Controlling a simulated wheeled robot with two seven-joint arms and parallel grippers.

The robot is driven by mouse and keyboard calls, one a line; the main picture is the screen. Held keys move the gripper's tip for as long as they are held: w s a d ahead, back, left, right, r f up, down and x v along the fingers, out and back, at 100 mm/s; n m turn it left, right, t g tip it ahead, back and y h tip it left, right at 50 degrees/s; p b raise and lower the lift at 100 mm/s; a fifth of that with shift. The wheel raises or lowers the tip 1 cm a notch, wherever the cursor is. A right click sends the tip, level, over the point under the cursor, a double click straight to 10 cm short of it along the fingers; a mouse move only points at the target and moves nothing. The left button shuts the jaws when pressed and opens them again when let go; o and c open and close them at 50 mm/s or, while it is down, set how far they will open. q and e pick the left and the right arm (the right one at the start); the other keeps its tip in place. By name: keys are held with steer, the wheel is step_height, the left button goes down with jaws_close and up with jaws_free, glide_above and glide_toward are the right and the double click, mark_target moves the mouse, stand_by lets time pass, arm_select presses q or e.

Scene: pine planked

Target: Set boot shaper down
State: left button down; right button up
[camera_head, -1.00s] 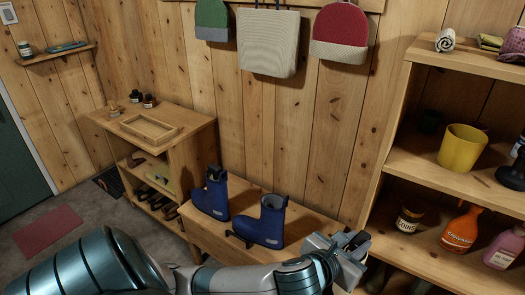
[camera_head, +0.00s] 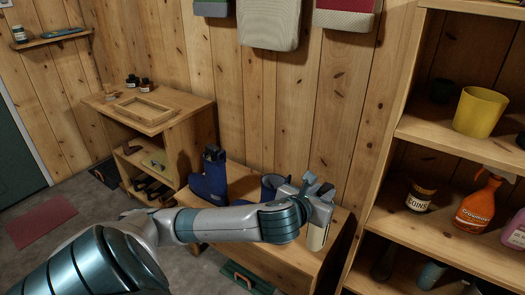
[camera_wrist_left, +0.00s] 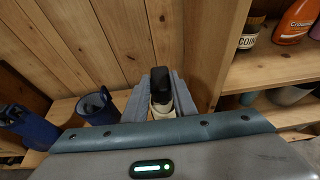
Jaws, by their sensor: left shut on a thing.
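My left gripper (camera_head: 318,198) is shut on the boot shaper, whose cream body (camera_head: 317,237) hangs below the fingers. In the left wrist view the boot shaper's black top (camera_wrist_left: 160,80) stands upright between the fingers (camera_wrist_left: 161,95). The gripper is over the right end of the bench (camera_head: 285,256); whether the shaper touches the bench is unclear. Two blue boots stand on the bench left of it. The left boot (camera_head: 208,182) has a black piece in its top. The right boot (camera_head: 271,184) is partly hidden by my arm and looks open-topped in the wrist view (camera_wrist_left: 97,107).
An open shelf (camera_head: 425,232) rises just right of the bench, holding a yellow pot (camera_head: 480,111), a coins tin (camera_head: 421,194) and an orange spray bottle (camera_head: 476,209). A small cabinet (camera_head: 175,122) stands left. The plank wall is close behind the bench.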

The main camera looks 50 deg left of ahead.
arm_select(q)
steer(key=shift+w+a, duration=0.1)
steer(key=shift+a, duration=0.45)
arm_select(e)
steer(key=shift+s+d+r, duration=0.15)
steer(key=shift+s+r, duration=0.3)
steer(key=shift+r, duration=0.3)
arm_select(q)
steer(key=shift+f, duration=0.1)
steer(key=shift+w+a+f, duration=0.1)
steer(key=shift+w+f, duration=0.05)
steer(key=shift+w, duration=0.05)
steer(key=s+a+f+b+x, duration=0.1)
steer(key=a+b+x, duration=0.1)
steer(key=x, duration=1)
steer(key=shift+w+f, duration=0.2)
steer(key=shift+f, duration=0.3)
arm_select(e)
steer(key=shift+w+a+r+t+y, duration=0.15)
steer(key=shift+w+a+r+t, duration=0.15)
steer(key=shift+a, duration=0.2)
steer(key=shift+w+a+r+t+y, duration=0.1)
steer(key=shift+w+a+t+y, duration=0.1)
steer(key=shift+w+a, duration=0.25)
arm_select(q)
steer(key=shift+a+f, duration=0.1)
arm_select(e)
steer(key=shift+s, duration=0.1)
